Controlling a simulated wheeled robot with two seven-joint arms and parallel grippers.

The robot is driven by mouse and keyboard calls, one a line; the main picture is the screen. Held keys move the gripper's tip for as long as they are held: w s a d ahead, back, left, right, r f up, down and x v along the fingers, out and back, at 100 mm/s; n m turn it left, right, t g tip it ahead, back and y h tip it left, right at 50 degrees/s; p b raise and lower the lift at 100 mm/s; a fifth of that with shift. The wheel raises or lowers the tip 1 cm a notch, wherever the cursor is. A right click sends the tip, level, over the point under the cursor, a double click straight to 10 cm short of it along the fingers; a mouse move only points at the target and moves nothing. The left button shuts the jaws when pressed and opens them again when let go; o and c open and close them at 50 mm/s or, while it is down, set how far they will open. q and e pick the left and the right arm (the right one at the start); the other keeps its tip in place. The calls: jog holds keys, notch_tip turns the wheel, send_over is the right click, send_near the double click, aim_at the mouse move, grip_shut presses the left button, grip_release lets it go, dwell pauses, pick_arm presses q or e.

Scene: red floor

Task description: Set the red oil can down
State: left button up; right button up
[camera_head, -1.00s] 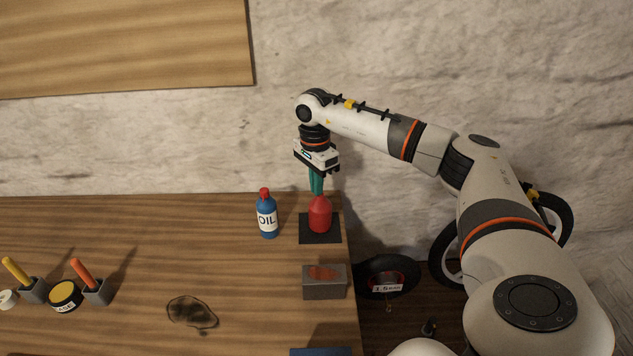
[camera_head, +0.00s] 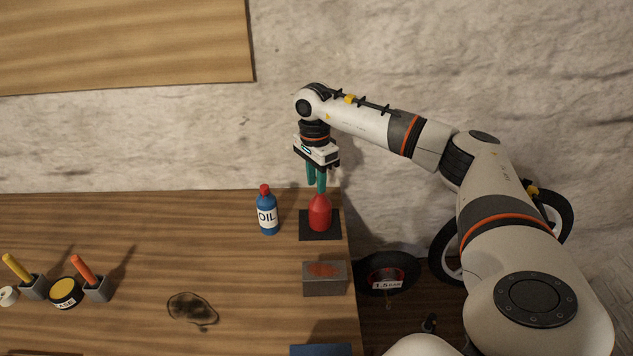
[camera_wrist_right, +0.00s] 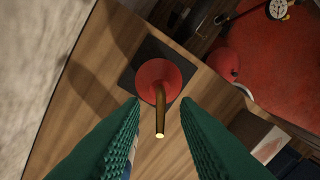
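The red oil can (camera_head: 320,214) stands upright on a black square mat (camera_head: 306,237) at the right end of the wooden workbench. In the right wrist view the red can (camera_wrist_right: 152,76) stands on the dark mat (camera_wrist_right: 180,50), with its brass spout (camera_wrist_right: 160,120) pointing up between my fingers. My right gripper (camera_head: 316,187) is just above the can, pointing down. Its green fingers are parted on both sides of the spout and clear of it in the right wrist view (camera_wrist_right: 160,112). My left gripper is not in view.
A blue oil bottle (camera_head: 267,214) with a red cap stands just left of the mat. A grey box (camera_head: 325,286) sits nearer the front. A grease tin (camera_head: 65,293) and two grey holders are far left. The bench middle is mostly clear, with a dark stain.

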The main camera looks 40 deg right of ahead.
notch_tip(320, 180, up, 11)
jog(key=b, duration=0.2)
jog(key=shift+w, duration=0.2)
jog(key=shift+r, duration=0.1)
